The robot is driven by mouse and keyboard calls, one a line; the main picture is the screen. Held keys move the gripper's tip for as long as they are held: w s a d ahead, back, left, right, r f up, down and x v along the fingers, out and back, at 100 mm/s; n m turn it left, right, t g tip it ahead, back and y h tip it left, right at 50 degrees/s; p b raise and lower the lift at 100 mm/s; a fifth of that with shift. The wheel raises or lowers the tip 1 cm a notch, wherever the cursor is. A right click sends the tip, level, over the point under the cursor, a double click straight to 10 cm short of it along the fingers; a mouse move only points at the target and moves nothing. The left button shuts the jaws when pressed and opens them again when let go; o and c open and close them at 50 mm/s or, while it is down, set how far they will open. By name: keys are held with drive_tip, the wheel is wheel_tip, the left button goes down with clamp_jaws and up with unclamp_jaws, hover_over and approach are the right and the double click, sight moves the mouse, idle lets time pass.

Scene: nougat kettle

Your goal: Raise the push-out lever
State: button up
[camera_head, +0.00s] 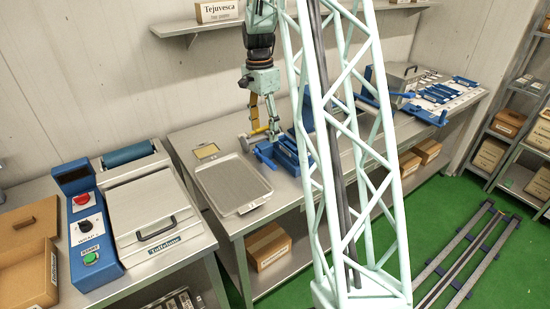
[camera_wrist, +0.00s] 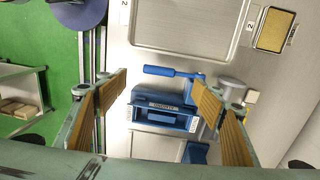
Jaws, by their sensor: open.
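A blue press-like fixture (camera_head: 287,153) sits on the steel bench beneath my gripper (camera_head: 265,130). In the wrist view the fixture (camera_wrist: 162,111) shows a labelled front and a recess. A blue lever with a round grip (camera_wrist: 172,71) lies flat along its tray-side edge, joined near a grey cylinder (camera_wrist: 231,84). I take this to be the push-out lever; it also shows low in the head view (camera_head: 265,158). My gripper is open and empty, with its tan-padded fingers (camera_wrist: 160,84) spread above the fixture and apart from the lever, as far as I can tell.
A grey tray (camera_head: 238,211) and a small framed tan pad (camera_head: 207,151) lie left of the fixture. A machine with red and green buttons (camera_head: 88,232) stands on the nearer bench. More blue fixtures (camera_head: 430,114) stand at the right. A shelf (camera_head: 180,29) hangs behind.

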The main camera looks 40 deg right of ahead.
sight(268, 162)
drive_tip(key=shift+s+d+f, duration=0.1)
drive_tip(key=shift+d+f, duration=0.1)
drive_tip(key=shift+d, duration=0.2)
drive_tip(key=shift+f, duration=0.1)
drive_tip(key=shift+s+a+f+b, duration=0.1)
drive_tip(key=shift+s+f+b, duration=0.15)
drive_tip(key=shift+f, duration=3.15)
drive_tip(key=shift+s+f+b, duration=0.1)
drive_tip(key=shift+s+f, duration=0.1)
drive_tip(key=shift+f, duration=3.2)
drive_tip(key=c, duration=1.1)
